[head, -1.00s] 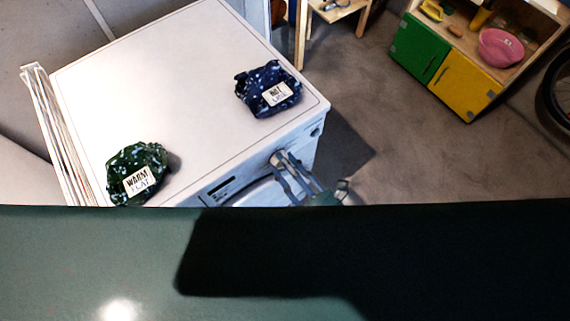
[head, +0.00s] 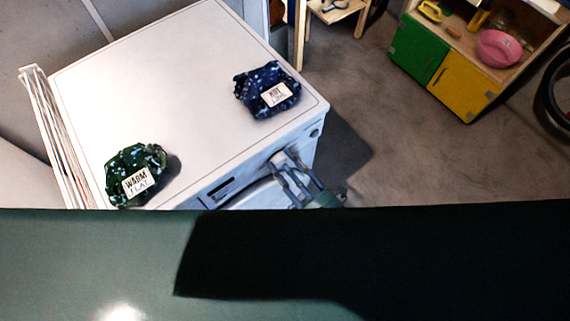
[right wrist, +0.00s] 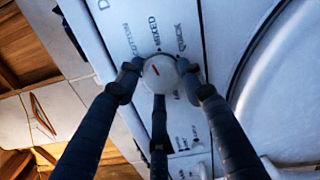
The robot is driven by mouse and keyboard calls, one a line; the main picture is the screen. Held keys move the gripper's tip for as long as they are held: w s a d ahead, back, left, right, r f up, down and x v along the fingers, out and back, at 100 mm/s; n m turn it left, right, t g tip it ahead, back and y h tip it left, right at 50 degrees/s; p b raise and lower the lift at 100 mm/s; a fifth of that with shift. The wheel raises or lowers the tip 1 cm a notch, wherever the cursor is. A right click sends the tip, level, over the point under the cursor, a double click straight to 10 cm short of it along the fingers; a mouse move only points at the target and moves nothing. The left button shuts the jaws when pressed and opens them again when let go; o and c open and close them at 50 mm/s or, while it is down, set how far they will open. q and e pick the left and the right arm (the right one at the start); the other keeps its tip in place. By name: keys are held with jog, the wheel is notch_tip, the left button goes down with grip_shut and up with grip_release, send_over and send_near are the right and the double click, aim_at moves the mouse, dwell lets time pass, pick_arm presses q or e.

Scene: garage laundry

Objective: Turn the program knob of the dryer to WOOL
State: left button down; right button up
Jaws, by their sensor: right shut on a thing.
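The white dryer (head: 190,75) stands at the left of the head view, seen from above with its front panel at the lower right. Its round white program knob (right wrist: 165,82) is in the middle of the right wrist view, with a red mark on its face. The labels COTTON, MIXED and QUICK show around it; other labels are partly hidden by a finger, and WOOL cannot be read. My right gripper (head: 284,161) is at the front panel, its three dark fingers closed around the knob. My left gripper is not in view.
A green cloth (head: 125,160) tagged WARM and a blue cloth (head: 258,80) with a tag lie on the dryer top. A drying rack (head: 50,130) leans at its left side. The round door (right wrist: 285,90) is beside the panel. Floor to the right is clear up to a cabinet (head: 455,85).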

jog(key=m, duration=0.6)
jog(key=shift+w+d+r+m, duration=0.1)
jog(key=shift+w+d+m, duration=0.15)
jog(key=shift+w+m, duration=0.1)
jog(key=m, duration=0.3)
jog(key=shift+s+m+p, duration=0.1)
jog(key=shift+m+p, duration=0.15)
jog(key=shift+p, duration=0.05)
jog(key=m, duration=0.3)
jog(key=shift+f+m, duration=0.3)
jog(key=shift+m, duration=0.1)
jog(key=m, duration=0.6)
jog(key=shift+s+a+f, duration=0.15)
jog(key=shift+s+f, duration=0.1)
jog(key=m, duration=0.4)
jog(key=shift+s+a+f, duration=0.1)
jog(key=shift+s+a, duration=0.05)
jog(key=shift+s+a+m, duration=0.1)
jog(key=shift+s+m, duration=0.05)
jog(key=shift+m, duration=0.25)
jog(key=o, duration=1.1)
jog(key=shift+o, duration=0.2)
jog(key=shift+a, duration=0.1)
